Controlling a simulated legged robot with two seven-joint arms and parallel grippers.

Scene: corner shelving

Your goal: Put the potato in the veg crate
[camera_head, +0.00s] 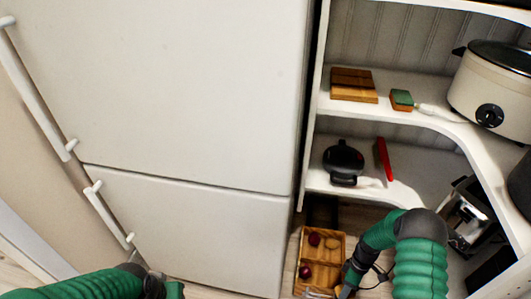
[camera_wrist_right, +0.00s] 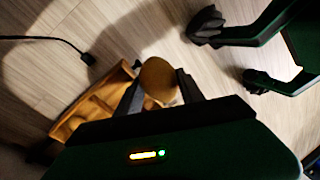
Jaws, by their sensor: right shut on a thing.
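In the right wrist view, my right gripper (camera_wrist_right: 160,90) is shut on a brown, rounded potato (camera_wrist_right: 158,76), held between its two fingers. The wooden veg crate (camera_wrist_right: 82,118) lies to the left of the gripper in that view, partly hidden by the gripper body. In the head view, the crate (camera_head: 299,262) stands on the floor below the corner shelves. It is divided into compartments and holds dark red round items and a tan one. My right gripper (camera_head: 340,291) is at the crate's near right side. My left gripper (camera_head: 165,288) is at the bottom edge; its fingers are unclear.
A tall white fridge (camera_head: 190,90) stands left of the crate. The shelves (camera_head: 425,113) above hold wooden boards (camera_head: 353,84), a black pan (camera_head: 343,160) and a cooker (camera_head: 490,90). A toaster (camera_head: 466,215) is at the right. A black cable (camera_wrist_right: 50,39) lies on the floor.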

